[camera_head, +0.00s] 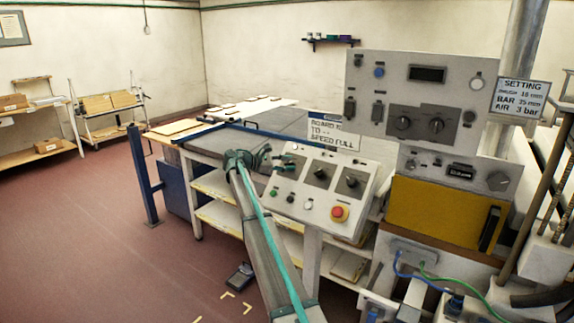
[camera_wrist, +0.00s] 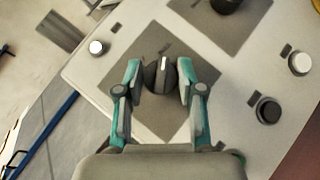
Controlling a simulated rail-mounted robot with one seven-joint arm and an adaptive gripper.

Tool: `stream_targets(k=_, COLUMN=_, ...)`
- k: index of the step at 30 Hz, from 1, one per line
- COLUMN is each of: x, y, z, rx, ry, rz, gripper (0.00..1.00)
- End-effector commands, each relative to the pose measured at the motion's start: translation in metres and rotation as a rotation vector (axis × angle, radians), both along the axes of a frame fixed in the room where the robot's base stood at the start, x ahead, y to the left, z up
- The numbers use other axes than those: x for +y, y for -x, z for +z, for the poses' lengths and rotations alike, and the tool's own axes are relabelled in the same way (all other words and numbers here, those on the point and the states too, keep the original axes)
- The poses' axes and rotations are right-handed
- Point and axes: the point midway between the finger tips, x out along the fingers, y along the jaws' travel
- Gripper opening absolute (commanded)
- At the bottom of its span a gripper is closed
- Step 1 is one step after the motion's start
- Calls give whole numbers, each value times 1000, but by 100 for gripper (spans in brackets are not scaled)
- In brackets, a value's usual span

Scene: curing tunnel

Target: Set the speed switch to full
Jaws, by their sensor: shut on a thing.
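My gripper (camera_wrist: 160,84) is shut on a black rotary knob (camera_wrist: 161,76) in the wrist view, with one teal-and-grey finger on each side. The knob sits on a dark grey square plate. Its white pointer line points nearly straight up in that picture. I cannot read the knob labels.
A red emergency stop (camera_head: 339,213) and small buttons sit lower on the panel. A sign (camera_head: 334,132) behind it includes the words "SPEED FULL". A taller grey control box (camera_head: 408,75) stands behind on the right. The red floor (camera_head: 90,240) at left is mostly clear.

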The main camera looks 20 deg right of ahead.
Motion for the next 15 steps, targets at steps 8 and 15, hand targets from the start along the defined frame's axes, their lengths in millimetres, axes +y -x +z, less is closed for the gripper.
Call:
stream_targets(k=8, x=0, y=1, z=0, rx=0, ry=0, rz=-1, gripper=61)
stream_targets(k=15, x=0, y=0, z=0, rx=1, ry=0, rz=0, gripper=63)
